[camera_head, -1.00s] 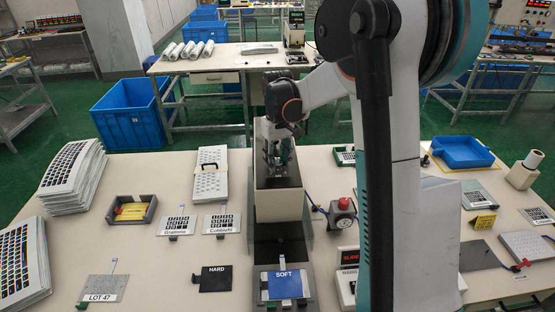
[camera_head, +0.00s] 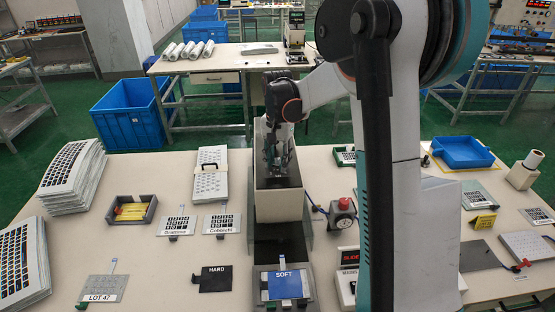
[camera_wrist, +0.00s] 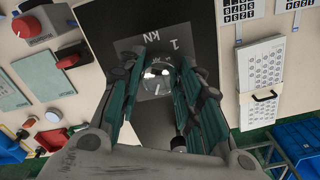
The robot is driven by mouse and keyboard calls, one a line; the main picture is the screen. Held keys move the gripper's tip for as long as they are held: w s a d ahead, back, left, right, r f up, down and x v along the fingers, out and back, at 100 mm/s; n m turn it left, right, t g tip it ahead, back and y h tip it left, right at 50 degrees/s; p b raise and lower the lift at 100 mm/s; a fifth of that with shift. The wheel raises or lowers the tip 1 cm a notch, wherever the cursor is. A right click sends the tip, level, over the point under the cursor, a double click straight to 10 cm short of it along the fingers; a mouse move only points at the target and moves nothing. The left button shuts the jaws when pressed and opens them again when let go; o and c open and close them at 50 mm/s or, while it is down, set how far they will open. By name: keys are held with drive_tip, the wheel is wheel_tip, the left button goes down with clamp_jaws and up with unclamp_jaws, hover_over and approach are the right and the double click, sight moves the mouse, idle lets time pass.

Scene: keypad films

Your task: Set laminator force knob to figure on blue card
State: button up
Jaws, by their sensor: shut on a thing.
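The laminator (camera_head: 278,205) is a pale box with a dark top, standing mid-table. In the wrist view, its round force knob (camera_wrist: 157,88) has a light pointer mark and sits between my fingers, on a dark panel (camera_wrist: 112,20). A grey plate (camera_wrist: 133,50) beside it reads "1 KN", turned in this view. My gripper (camera_wrist: 158,90) is shut on the knob; it also shows above the laminator in the head view (camera_head: 277,160). The blue card (camera_head: 285,285) reads "SOFT" and lies in front of the laminator; no figure on it is legible.
A black "HARD" card (camera_head: 215,279) lies left of the blue card. A red button (camera_head: 343,203) on a grey box stands right of the laminator. Keypad films (camera_head: 177,225) and a grey tray (camera_head: 131,208) lie left. My arm hides part of the right side.

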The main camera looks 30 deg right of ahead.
sight(277, 161)
drive_tip(key=shift+m, duration=1.5)
drive_tip(key=o, duration=1.1)
wheel_tip(277, 161, up, 12)
